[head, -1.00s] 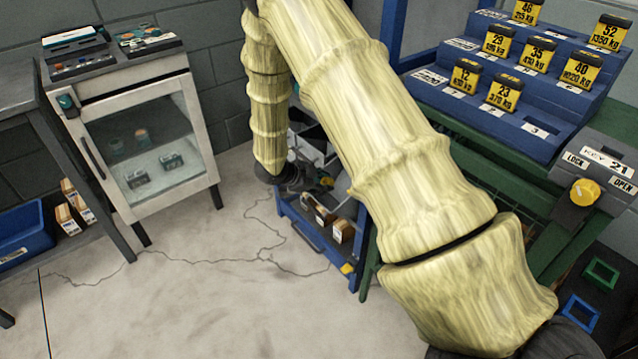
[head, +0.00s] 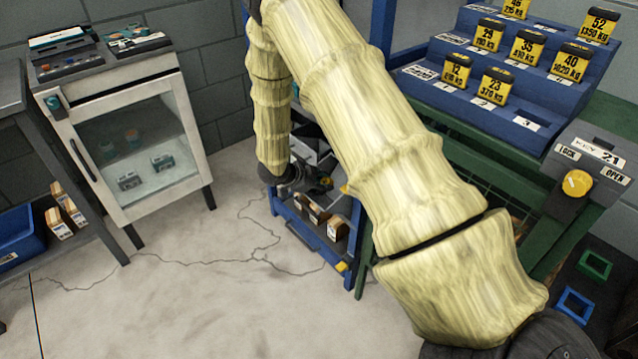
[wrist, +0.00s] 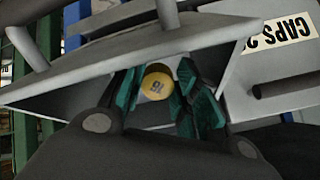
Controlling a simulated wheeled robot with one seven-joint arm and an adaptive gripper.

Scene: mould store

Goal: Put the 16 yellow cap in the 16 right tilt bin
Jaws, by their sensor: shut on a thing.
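The yellow cap (wrist: 158,82), with 16 on its top, shows in the wrist view between the teal fingertips of my gripper (wrist: 160,95). My gripper is shut on it. A grey tilt bin (wrist: 60,92) with sloping walls surrounds the fingertips, and the cap shows at or within its opening; I cannot tell whether it touches the bin. No number of this bin is readable. In the head view, grey bins (head: 306,148) stand on a blue cart behind my arm. My gripper (head: 322,185) is small and dark there, and the cap is not clear.
A bin front with an upside-down "CAPS" label (wrist: 278,38) is at the right of the wrist view, with a dark bar below it. The blue cart (head: 305,235) holds several small boxes low down. A green-framed stand is right of it. The floor at left is clear.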

